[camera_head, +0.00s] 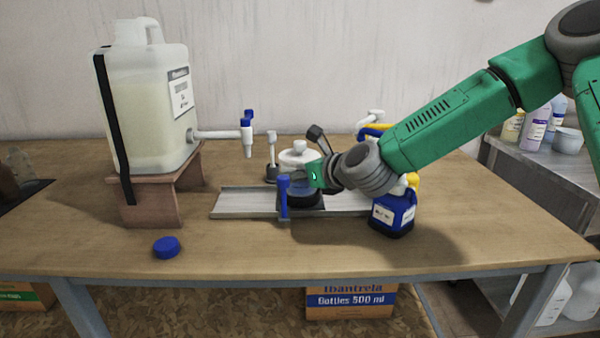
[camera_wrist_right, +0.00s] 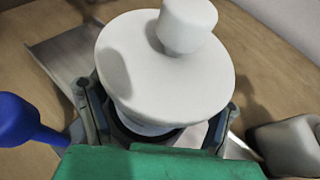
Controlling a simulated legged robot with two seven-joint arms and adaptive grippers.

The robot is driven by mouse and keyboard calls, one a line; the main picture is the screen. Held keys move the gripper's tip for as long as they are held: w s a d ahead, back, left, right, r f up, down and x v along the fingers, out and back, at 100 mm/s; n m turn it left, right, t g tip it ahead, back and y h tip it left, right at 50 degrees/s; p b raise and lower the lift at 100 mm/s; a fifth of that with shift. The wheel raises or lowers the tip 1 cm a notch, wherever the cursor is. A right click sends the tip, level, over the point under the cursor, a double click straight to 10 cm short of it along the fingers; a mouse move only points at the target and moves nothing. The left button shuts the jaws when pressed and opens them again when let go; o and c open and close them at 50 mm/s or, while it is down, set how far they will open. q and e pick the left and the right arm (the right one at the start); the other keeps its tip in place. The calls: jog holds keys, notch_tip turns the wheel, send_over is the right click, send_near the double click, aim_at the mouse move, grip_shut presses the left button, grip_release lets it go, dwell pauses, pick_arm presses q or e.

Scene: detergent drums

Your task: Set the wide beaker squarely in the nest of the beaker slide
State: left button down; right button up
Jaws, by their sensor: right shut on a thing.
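The wide beaker (camera_head: 299,158) has a broad white round top with a knob; its lower body looks clear and bluish. It stands over the dark nest (camera_head: 306,201) of the metal beaker slide (camera_head: 243,203). In the right wrist view the beaker's white top (camera_wrist_right: 165,75) fills the middle and hides most of the nest. My right gripper (camera_head: 309,179) reaches in from the right, shut on the beaker below its top, one finger on each side. I cannot tell whether its base is fully seated. My left gripper is not in view.
A blue-handled lever (camera_head: 284,194) stands at the slide's front edge. A large drum with a tap (camera_head: 148,110) sits on a wooden stand at left. A blue cap (camera_head: 166,247) lies in front. A blue bottle (camera_head: 393,212) stands close right, under my arm. The front table is mostly clear.

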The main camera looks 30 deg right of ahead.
jog(key=shift+f, duration=0.1)
jog(key=shift+f+b, duration=0.75)
jog(key=shift+f, duration=0.05)
jog(key=o, duration=1.5)
jog(key=shift+o, duration=0.2)
jog(key=s, duration=1.1)
jog(key=shift+s+d+r, duration=0.2)
jog(key=shift+d+r, duration=0.05)
jog(key=shift+d, duration=0.15)
jog(key=shift+s, duration=0.85)
